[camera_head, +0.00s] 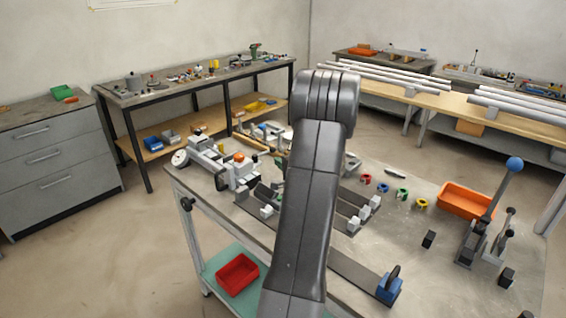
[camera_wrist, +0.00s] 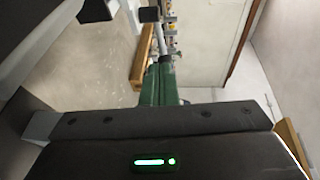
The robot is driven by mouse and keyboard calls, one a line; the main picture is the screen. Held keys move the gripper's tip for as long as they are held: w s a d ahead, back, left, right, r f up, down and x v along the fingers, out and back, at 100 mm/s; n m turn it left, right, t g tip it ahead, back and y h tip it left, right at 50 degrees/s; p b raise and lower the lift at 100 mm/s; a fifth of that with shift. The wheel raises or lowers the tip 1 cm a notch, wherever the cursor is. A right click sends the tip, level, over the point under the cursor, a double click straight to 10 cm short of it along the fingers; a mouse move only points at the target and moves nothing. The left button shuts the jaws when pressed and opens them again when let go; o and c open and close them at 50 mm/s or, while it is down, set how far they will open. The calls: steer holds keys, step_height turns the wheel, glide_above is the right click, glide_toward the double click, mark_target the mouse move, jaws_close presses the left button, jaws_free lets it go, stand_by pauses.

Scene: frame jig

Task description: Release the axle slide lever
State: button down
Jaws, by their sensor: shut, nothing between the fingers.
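A blue block with a black upright handle (camera_head: 388,287) stands at the end of a dark rail, near the front of the grey workbench (camera_head: 440,275). A tall lever with a blue ball knob (camera_head: 500,195) stands at the bench's right side. I cannot tell which of them is the axle slide lever. My dark arm rises in front of the bench in the head view and hides its middle and my gripper's fingers. In the wrist view, the dark body of my gripper (camera_wrist: 155,140) fills the bottom; it is shut and empty. No lever is clearly seen close to it.
An orange bin (camera_head: 467,201) and several coloured rings (camera_head: 402,193) sit on the bench's right half. Grey fixtures (camera_head: 225,165) crowd its left end. A red bin (camera_head: 237,273) is on the lower shelf. Other benches line the walls, with open floor at the left.

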steer(key=p+x, duration=0.1)
steer(key=x, duration=0.5)
steer(key=shift+w, duration=0.1)
steer(key=shift+f, duration=0.1)
steer(key=w+n+g+y+b, duration=0.1)
steer(key=n+g+y+b, duration=0.1)
steer(key=n+y+b, duration=0.1)
steer(key=shift+w+d+f+y, duration=0.1)
steer(key=shift+w+f+y, duration=0.05)
steer(key=shift+w+y, duration=0.2)
steer(key=shift+w+r+n+g+y+b, duration=0.2)
steer(key=shift+w+n+g+y+b, duration=0.1)
steer(key=shift+n+g+y+b, duration=0.4)
